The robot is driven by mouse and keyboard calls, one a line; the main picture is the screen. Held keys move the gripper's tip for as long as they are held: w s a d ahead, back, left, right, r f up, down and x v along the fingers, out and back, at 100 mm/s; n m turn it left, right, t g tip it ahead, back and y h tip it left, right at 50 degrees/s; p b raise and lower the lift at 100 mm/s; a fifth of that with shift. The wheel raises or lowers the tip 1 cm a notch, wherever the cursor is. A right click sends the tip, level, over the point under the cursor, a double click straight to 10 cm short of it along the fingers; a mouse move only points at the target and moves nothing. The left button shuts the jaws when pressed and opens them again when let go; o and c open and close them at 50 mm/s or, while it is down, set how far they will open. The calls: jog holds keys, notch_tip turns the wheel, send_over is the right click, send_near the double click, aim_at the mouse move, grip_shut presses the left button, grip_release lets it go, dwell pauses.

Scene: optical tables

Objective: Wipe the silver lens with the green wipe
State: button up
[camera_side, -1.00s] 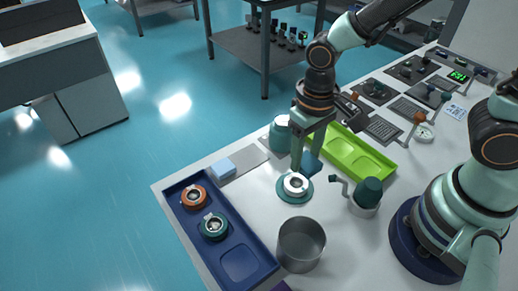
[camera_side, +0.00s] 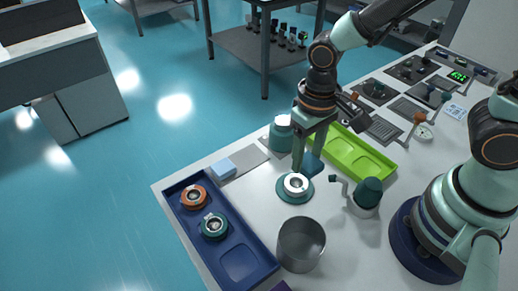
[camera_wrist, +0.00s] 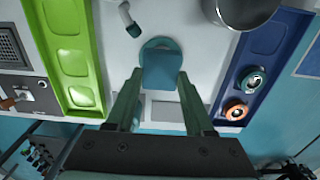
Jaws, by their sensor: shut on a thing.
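The silver lens (camera_side: 296,184) is a ring-shaped piece on a round teal holder (camera_side: 283,194) on the white table. My gripper (camera_side: 304,163) is just above the back right edge of the holder. It is shut on a dark teal-blue wipe (camera_side: 313,166), taken as the green wipe. In the wrist view the wipe (camera_wrist: 160,74) hangs between my fingertips and covers most of the holder (camera_wrist: 160,42), so the lens is hidden there. I cannot tell whether the wipe touches the lens.
A blue tray (camera_side: 238,262) with an orange-ringed lens (camera_side: 194,197) and a teal-ringed lens (camera_side: 214,227) lies left. A metal cup (camera_side: 301,246) stands in front, a green tray (camera_side: 352,154) behind, a dark green-capped jar (camera_side: 368,193) right.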

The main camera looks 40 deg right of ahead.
aim_at(302, 186)
jog(key=shift+f, duration=3.65)
jog(key=shift+w+r, duration=0.4)
jog(key=shift+r, duration=0.05)
grip_shut()
jog(key=shift+w+a+f, duration=0.15)
jog(key=shift+w, duration=0.6)
jog(key=shift+w+a+f, duration=0.1)
jog(key=shift+w+a, duration=0.05)
jog(key=shift+w, duration=0.6)
jog(key=shift+s+d, duration=0.2)
jog(key=shift+s, duration=0.8)
jog(key=shift+s+d, duration=0.15)
jog(key=shift+s, duration=0.85)
jog(key=shift+w+r, duration=0.2)
jog(key=shift+r, duration=0.5)
jog(key=shift+s+r, duration=0.1)
jog(key=shift+r, duration=3)
